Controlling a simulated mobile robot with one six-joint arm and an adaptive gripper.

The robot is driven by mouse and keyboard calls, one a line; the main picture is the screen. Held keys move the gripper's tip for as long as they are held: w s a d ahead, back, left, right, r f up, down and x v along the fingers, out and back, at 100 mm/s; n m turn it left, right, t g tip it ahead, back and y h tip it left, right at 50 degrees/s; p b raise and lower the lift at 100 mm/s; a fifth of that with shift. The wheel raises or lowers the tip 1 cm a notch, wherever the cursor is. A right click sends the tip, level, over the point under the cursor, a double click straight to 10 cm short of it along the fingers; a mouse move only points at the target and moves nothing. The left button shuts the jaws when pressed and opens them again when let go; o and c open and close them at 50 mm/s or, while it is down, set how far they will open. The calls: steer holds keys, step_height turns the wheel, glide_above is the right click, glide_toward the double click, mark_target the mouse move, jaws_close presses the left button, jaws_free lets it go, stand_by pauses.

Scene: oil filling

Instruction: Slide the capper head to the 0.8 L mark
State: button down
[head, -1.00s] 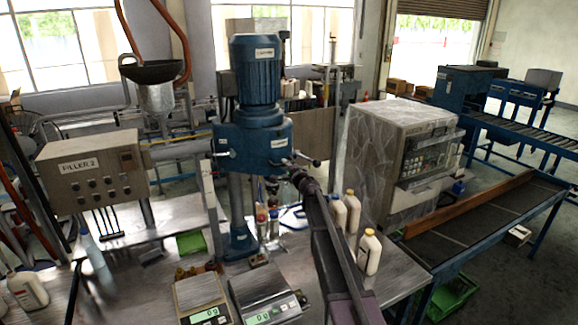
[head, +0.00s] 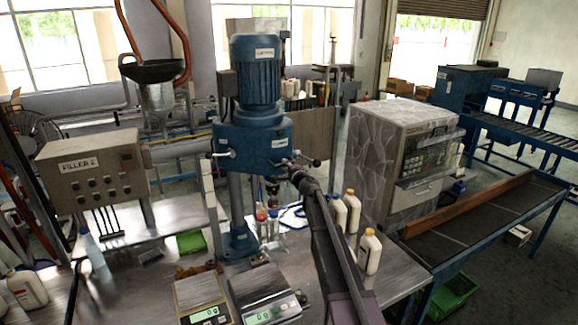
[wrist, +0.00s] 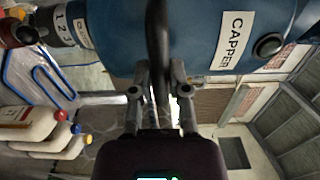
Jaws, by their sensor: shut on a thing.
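The blue capper head (head: 252,142) with its motor sits high on a column above its blue base (head: 240,242). A dark lever handle (wrist: 157,35) at the head's right side is between the fingers of my gripper (wrist: 157,75), which is shut on it. In the head view my gripper (head: 297,168) reaches the handle from the lower right. The wrist view shows the blue housing and CAPPER label (wrist: 232,38) close up, and a grey collar with numbers (wrist: 62,25) at the upper left. I cannot read a 0.8 L mark in any view.
Small bottles (head: 266,224) stand beside the capper base. White bottles (head: 368,252) stand right of my arm. Two scales (head: 265,292) sit at the bench front. A grey machine (head: 390,150) stands at right, and the FILLER 2 panel (head: 95,170) at left.

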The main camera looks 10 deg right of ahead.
steer(key=shift+f, duration=0.25)
stand_by(0.3)
steer(key=shift+c, duration=1.4)
jaws_free()
steer(key=v, duration=0.9)
